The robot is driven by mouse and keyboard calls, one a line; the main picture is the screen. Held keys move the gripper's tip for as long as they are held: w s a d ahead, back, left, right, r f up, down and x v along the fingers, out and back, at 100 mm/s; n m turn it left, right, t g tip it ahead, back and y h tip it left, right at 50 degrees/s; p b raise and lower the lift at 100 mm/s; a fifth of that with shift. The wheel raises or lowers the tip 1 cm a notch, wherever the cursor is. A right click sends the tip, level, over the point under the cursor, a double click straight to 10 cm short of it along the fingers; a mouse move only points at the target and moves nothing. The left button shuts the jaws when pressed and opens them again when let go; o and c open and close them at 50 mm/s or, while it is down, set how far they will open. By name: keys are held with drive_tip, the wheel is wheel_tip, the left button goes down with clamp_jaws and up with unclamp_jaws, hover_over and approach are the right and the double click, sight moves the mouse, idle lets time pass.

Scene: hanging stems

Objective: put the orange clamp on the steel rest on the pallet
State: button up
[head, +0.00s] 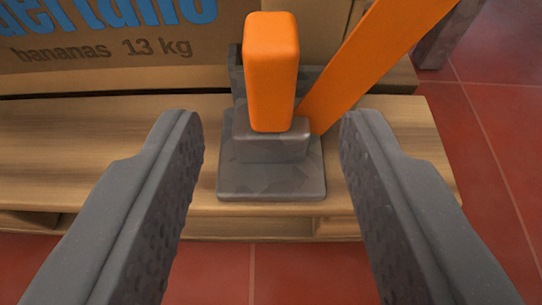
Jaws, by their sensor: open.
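The orange clamp (271,75) is in the head view, top centre, with an upright rounded block and a long bar (375,60) slanting to the upper right. Its block appears to stand on the grey steel rest (272,180), which sits on the wooden pallet (80,160). Whether the clamp is fully seated cannot be told. My gripper (272,135) is open, with one finger to the left and one to the right of the rest in the picture. Nothing is between the fingertips in contact with them. The lower back of the clamp is hidden.
A cardboard banana box (110,70) stands on the pallet behind and to the left. A grey post (447,35) is at the upper right. Red tiled floor (490,130) lies to the right and in front of the pallet. Bare pallet boards are left of the rest.

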drive_tip(key=p+v, duration=0.1)
drive_tip(key=v, duration=0.4)
idle(0.4)
